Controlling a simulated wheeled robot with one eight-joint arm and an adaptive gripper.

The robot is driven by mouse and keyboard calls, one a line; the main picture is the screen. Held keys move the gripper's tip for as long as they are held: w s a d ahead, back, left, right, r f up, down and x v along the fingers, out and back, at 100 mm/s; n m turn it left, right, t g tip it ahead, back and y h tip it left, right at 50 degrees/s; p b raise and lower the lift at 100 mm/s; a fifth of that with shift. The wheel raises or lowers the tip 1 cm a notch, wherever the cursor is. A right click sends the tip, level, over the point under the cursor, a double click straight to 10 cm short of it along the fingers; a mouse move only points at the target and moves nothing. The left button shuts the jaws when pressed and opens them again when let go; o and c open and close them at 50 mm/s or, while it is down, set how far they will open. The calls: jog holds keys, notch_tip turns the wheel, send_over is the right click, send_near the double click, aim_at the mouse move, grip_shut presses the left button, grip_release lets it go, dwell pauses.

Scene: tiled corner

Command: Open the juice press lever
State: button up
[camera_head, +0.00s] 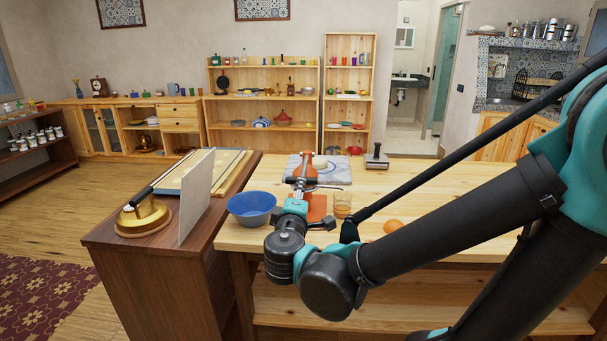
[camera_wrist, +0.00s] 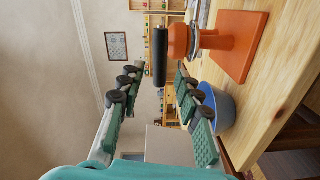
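The juice press (camera_head: 318,208) stands on the table and has an orange body and base. In the wrist view, which is turned sideways, its orange base (camera_wrist: 240,45) and column (camera_wrist: 179,40) show, with a black lever handle (camera_wrist: 160,57) beside the column. My gripper (camera_wrist: 157,77) is open, its two padded fingers spread on either side of the handle's line. The handle is near the fingertips with visible space on both sides; no contact shows. In the head view my wrist hides part of the press and most of my gripper.
A blue bowl (camera_head: 251,208) stands left of the press. A glass (camera_head: 342,206) and an orange fruit (camera_head: 393,226) are to its right. A marble board (camera_head: 332,177) lies behind it. A white upright panel (camera_head: 196,197) and a brass item (camera_head: 143,218) stand on the dark counter.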

aim_at(303, 170)
jog(key=w, duration=1.3)
jog(key=shift+w+d+f, duration=0.25)
jog(key=shift+w, duration=0.1)
grip_shut()
